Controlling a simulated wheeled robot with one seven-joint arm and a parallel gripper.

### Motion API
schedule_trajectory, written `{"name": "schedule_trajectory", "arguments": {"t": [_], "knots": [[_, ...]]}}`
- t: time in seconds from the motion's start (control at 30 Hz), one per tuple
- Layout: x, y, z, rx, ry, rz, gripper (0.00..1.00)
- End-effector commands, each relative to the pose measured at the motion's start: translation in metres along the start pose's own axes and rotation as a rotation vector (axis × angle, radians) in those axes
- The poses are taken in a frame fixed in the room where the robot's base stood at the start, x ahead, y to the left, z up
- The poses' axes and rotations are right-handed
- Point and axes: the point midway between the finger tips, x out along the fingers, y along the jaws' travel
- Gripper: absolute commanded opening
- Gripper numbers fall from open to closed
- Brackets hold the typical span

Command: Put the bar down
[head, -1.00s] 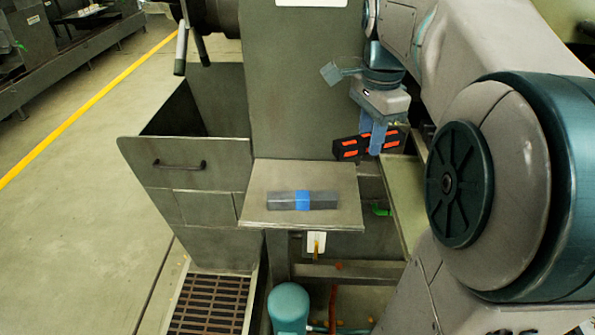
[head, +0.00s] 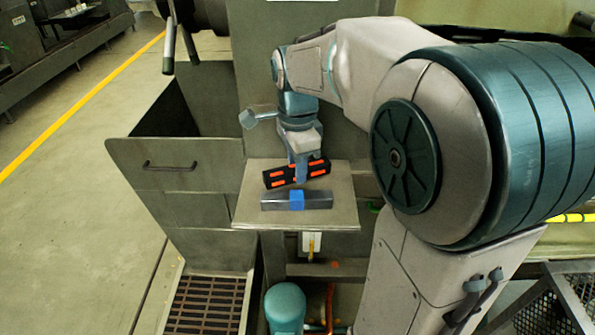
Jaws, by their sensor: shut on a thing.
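My gripper (head: 299,176) is shut on a black bar with orange marks (head: 278,178). The bar is slightly tilted, its right end higher in the picture. It shows just behind a grey bar with a blue band (head: 318,200), which lies on a small metal shelf (head: 250,216). The gripper is over the shelf. I cannot tell whether the black bar touches the shelf or is held a little above it.
A grey metal bin with a handle (head: 175,166) stands to the left of the shelf. A slatted floor grate (head: 205,305) and a teal rounded part (head: 285,305) are below. The shelf's left and right ends are bare.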

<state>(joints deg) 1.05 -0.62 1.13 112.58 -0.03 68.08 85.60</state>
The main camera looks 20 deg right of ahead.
Motion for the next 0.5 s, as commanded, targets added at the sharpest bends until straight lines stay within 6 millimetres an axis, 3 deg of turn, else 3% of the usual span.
{"name": "schedule_trajectory", "arguments": {"t": [0.13,0.5], "knots": [[0.015,0.0,0.0,0.0,0.0,0.0,0.0],[0.019,0.0,0.0,0.0,0.0,-0.001,0.0]]}}
